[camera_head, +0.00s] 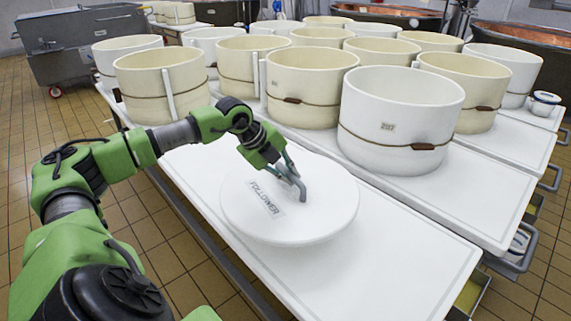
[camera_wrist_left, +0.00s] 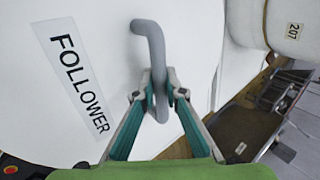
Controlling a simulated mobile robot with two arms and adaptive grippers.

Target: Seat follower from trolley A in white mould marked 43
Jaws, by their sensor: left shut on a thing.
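The follower (camera_head: 315,215) is a round white disc labelled FOLLOWER with a grey bent handle (camera_head: 302,188). My left gripper (camera_head: 287,172) is shut on that handle above the disc. In the left wrist view, the teal fingers (camera_wrist_left: 160,95) close around the grey handle, beside the FOLLOWER label (camera_wrist_left: 75,75). The disc is over the front white table; I cannot tell whether it touches it. A white mould (camera_head: 400,115) behind it to the right carries a mark that reads 207 in the wrist view. I can read no mark 43. My right gripper is out of view.
Several cream moulds (camera_head: 305,88) with brown bands stand behind on the white tables (camera_head: 400,280). Other white moulds stand at the back left (camera_head: 125,62) and right (camera_head: 512,72). A grey metal trolley (camera_head: 95,45) is at the far left. The front table's right part is clear.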

